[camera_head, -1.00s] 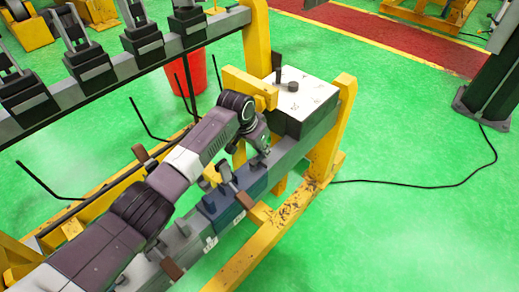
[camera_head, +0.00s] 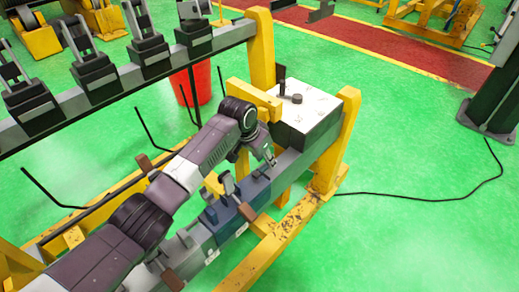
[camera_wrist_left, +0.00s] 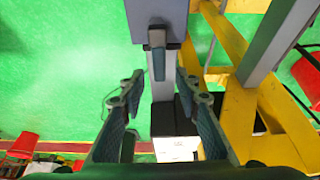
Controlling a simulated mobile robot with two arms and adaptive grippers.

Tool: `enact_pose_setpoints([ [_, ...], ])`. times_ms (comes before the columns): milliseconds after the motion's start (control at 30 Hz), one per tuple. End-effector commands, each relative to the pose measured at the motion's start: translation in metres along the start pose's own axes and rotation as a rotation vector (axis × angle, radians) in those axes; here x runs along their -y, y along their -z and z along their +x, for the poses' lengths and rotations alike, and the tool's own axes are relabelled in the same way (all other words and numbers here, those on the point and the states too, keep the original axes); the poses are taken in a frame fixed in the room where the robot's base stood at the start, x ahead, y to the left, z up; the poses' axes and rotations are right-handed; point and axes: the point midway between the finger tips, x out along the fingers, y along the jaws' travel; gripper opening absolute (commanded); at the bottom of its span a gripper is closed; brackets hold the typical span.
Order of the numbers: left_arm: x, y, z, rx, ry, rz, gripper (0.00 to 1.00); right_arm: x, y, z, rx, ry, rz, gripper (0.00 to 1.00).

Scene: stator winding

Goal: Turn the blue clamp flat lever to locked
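The blue clamp (camera_head: 224,216) sits on the grey rail, in front of my left arm. A grey upright piece (camera_head: 228,184) stands on it, and a brown-ended handle (camera_head: 247,212) sticks out at its right side. My left gripper (camera_head: 267,157) is over the rail to the right of the clamp, partly hidden by its own wrist. In the left wrist view its fingers (camera_wrist_left: 157,103) are wide apart and empty. A bluish block (camera_wrist_left: 180,8) with a grey lever (camera_wrist_left: 158,62) shows beyond the fingertips, apparently not touched. My right gripper is out of view.
A white-topped block (camera_head: 305,105) stands at the rail's far end beside a yellow post (camera_head: 344,135). Another brown-ended handle (camera_head: 172,280) is nearer, below my arm. Thin black rods (camera_head: 150,135) stand behind the arm.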

Motion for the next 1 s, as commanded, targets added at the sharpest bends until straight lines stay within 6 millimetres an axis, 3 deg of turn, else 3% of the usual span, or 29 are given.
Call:
enact_pose_setpoints([
  [300, 0.001, 0.001, -0.066, -0.004, 0.002, 0.001, 0.30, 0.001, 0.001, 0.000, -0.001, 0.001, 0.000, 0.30],
  [500, 0.000, 0.001, -0.094, -0.004, 0.001, 0.000, 0.30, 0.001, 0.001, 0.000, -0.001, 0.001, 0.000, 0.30],
  [1000, 0.000, 0.001, -0.102, -0.002, 0.001, 0.000, 0.30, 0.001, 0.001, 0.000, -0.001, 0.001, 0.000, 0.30],
])
